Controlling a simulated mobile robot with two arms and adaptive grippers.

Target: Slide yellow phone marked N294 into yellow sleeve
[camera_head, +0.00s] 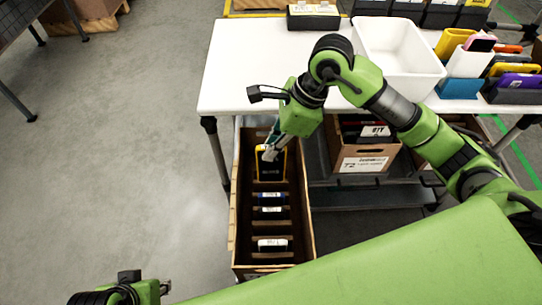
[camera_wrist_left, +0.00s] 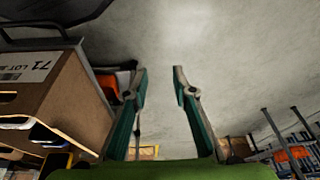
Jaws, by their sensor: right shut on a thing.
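A black phone with yellow edges (camera_head: 271,170) stands at the far end of the long brown carton (camera_head: 308,215). Its marking is too small to read. My right gripper (camera_head: 270,153) reaches down into the carton and is shut on the top of this phone. A yellow sleeve (camera_head: 452,42) stands on the white table at the upper right, well away from the right gripper. My left gripper (camera_head: 165,288) is at the bottom left edge; in the left wrist view its two fingers (camera_wrist_left: 160,80) are apart with nothing between them.
Several other phones (camera_head: 271,212) stand between dividers in the carton. The white table (camera_head: 270,60) has free room at its left. A white bin (camera_head: 397,57) stands beside a blue sleeve (camera_head: 465,63) and dark holders. Another carton (camera_head: 365,160) sits under the table.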

